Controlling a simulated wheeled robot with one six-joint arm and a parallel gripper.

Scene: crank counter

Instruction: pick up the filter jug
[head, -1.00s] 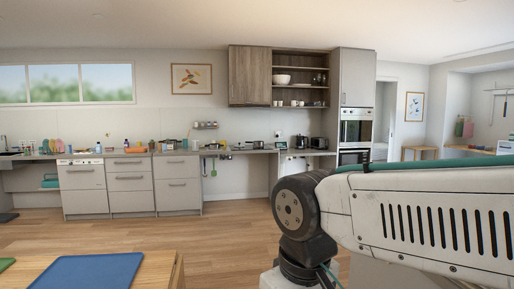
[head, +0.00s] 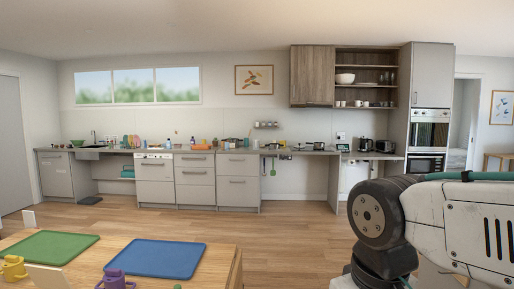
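I cannot make out a filter jug for sure. Several small items stand along the far counter (head: 228,152), too small to tell apart, and the jug may or may not be among them. My gripper is out of view. Only a thick white and dark part of my own arm shows, at the lower right of the head view.
A wooden table (head: 222,262) is close at lower left, with a green mat (head: 48,247), a blue mat (head: 155,259), a yellow mug (head: 14,270) and a purple mug (head: 117,280). Open wood floor (head: 290,225) lies between it and the counter.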

